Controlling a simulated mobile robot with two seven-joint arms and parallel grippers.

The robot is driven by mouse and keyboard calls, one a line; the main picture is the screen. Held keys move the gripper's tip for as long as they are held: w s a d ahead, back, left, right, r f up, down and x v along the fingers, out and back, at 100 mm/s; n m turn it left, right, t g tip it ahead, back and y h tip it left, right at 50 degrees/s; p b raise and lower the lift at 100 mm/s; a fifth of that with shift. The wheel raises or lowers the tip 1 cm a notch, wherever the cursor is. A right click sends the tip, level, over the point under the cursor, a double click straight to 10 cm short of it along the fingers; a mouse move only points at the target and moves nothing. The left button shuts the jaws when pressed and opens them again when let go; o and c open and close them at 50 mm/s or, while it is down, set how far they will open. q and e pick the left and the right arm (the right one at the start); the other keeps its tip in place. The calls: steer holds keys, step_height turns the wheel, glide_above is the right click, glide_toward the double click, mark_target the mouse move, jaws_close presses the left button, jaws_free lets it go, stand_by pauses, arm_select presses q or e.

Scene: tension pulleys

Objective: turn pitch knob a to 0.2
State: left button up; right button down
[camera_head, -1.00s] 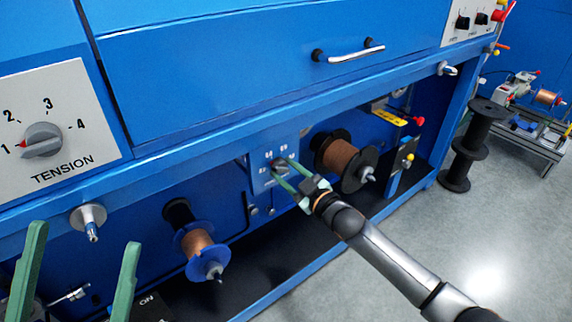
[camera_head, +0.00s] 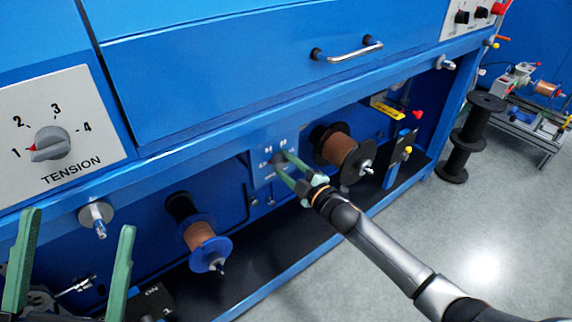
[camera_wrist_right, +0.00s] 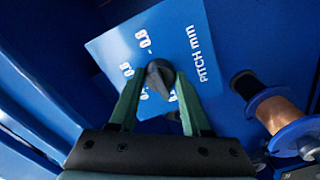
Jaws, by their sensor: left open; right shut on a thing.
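The pitch knob (camera_wrist_right: 159,76) is a small dark knob on a blue plate (camera_wrist_right: 110,48) marked "PITCH mm", seen from close up in the right wrist view. White scale numbers stand around it; some are hidden by the fingers. In the head view the plate (camera_head: 264,153) is on the recessed panel below the cabinet. My right gripper (camera_head: 287,163) has its green fingers shut on the knob, one on each side, also in the right wrist view (camera_wrist_right: 158,92). My left gripper (camera_head: 75,265) is open and empty at the lower left.
A tension dial (camera_head: 52,144) is on a pale plate at left. Copper spools hang left (camera_head: 200,240) and right (camera_head: 338,150) of the pitch plate. A drawer handle (camera_head: 347,50) sticks out above. A black reel stand (camera_head: 468,140) stands on the floor at right.

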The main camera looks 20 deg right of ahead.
stand_by(0.3)
steer(key=shift+c, duration=1.8)
jaws_free()
arm_select(q)
steer(key=shift+w+a+f+n+y+p, duration=0.15)
steer(key=shift+w+f+n+y+p, duration=0.15)
steer(key=shift+w+n+y+p, duration=0.6)
steer(key=shift+w+a+f+n+y+p, duration=0.15)
steer(key=shift+w+f+n+y+p, duration=0.2)
steer(key=shift+w+y+p, duration=0.55)
arm_select(e)
steer(key=v, duration=1.2)
steer(key=shift+s, duration=0.25)
arm_select(q)
steer(key=shift+s, duration=0.25)
